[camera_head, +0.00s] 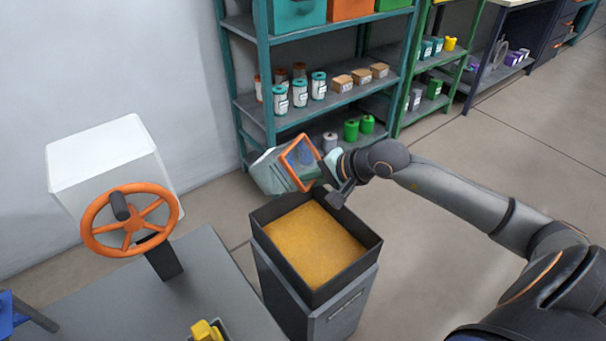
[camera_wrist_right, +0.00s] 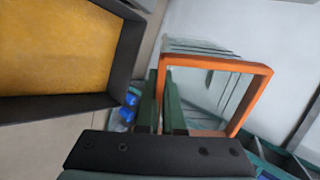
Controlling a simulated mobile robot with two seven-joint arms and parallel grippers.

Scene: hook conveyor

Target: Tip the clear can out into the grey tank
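The clear can (camera_head: 269,172) has an orange rim (camera_head: 288,176). My right gripper (camera_head: 325,171) holds it in the air just above and behind the far edge of the grey tank (camera_head: 262,265). The can is tipped on its side, its open rim facing the near right. In the right wrist view the can (camera_wrist_right: 215,84) looks see-through, with no contents visible inside. My right gripper's fingers (camera_wrist_right: 165,104) are close together at its orange rim. The tank has a dark rim and a level orange-yellow fill (camera_head: 310,240). My left gripper is out of view.
A grey table with an orange handwheel (camera_head: 132,225) and a yellow part (camera_head: 207,331) stands left of the tank. A white box (camera_head: 105,160) is behind the wheel. Teal shelving (camera_head: 262,60) with jars and boxes stands behind the can. Floor at the right is clear.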

